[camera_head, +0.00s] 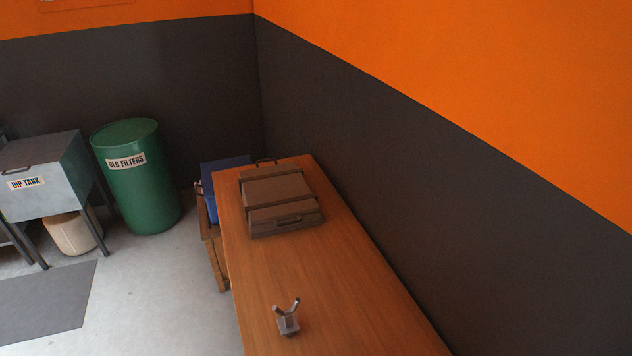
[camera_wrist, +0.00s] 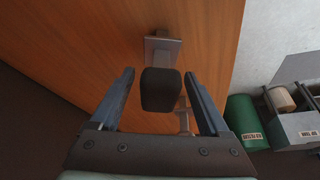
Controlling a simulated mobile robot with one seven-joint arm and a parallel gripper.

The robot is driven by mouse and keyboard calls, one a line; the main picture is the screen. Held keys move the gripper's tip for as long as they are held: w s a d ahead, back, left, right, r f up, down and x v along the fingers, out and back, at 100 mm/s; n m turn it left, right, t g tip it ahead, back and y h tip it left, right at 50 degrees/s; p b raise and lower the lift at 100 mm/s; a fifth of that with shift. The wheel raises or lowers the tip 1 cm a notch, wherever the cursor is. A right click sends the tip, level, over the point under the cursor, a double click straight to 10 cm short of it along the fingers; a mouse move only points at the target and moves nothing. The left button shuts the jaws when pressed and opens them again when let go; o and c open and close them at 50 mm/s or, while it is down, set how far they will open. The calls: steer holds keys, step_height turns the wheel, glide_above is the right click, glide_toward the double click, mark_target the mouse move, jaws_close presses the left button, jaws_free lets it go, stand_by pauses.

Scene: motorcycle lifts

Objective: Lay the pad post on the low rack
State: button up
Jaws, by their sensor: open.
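The pad post shows in the wrist view as a dark, blocky pad (camera_wrist: 161,90) above a square grey base plate (camera_wrist: 160,46) that rests on the wooden table. It seems to stand upright. My gripper (camera_wrist: 160,84) is open, with one finger on each side of the pad and a visible gap to both. The head view shows neither my gripper nor the pad post. A low brown piece with raised crossbars and end handles (camera_head: 281,195) lies on the table's far part; it may be the low rack, but I cannot tell for sure.
A small grey V-topped stand (camera_head: 288,323) is on the table (camera_head: 345,270), and also shows beyond the pad in the wrist view (camera_wrist: 184,120). A dark wall (camera_head: 390,220) runs along the table's right. A blue box (camera_head: 212,184), green barrel (camera_head: 140,190) and dip tank (camera_head: 45,180) stand left.

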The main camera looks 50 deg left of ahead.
steer(key=v, duration=1.2)
steer(key=shift+r+b, duration=0.15)
steer(key=shift+b, duration=0.3)
steer(key=w+d+r+m+t, duration=0.15)
steer(key=w+r+t, duration=0.35)
steer(key=r, duration=0.5)
steer(key=w+d+r+m+t+y, duration=0.1)
steer(key=w+d+r+t, duration=0.2)
steer(key=w+r, duration=0.55)
steer(key=w+d+r+m+t, duration=0.25)
steer(key=w+r+t, duration=0.2)
steer(key=r, duration=0.75)
steer(key=s+d+r+m+t+h, duration=0.1)
steer(key=s+d+r+t, duration=0.2)
steer(key=r, duration=0.7)
steer(key=s+d+r+m+t+h, duration=0.1)
steer(key=s+d+r+t+h, duration=0.1)
steer(key=d+r, duration=0.4)
steer(key=s+d+r+m+t+h, duration=0.1)
steer(key=s+d+r+t, duration=0.3)
steer(key=r, duration=0.9)
steer(key=m+t, duration=0.1)
steer(key=t, duration=0.1)
steer(key=shift+s+d+r+t+h, duration=0.15)
steer(key=shift+s+r+t+h, duration=0.1)
steer(key=shift+r+t+h, duration=0.1)
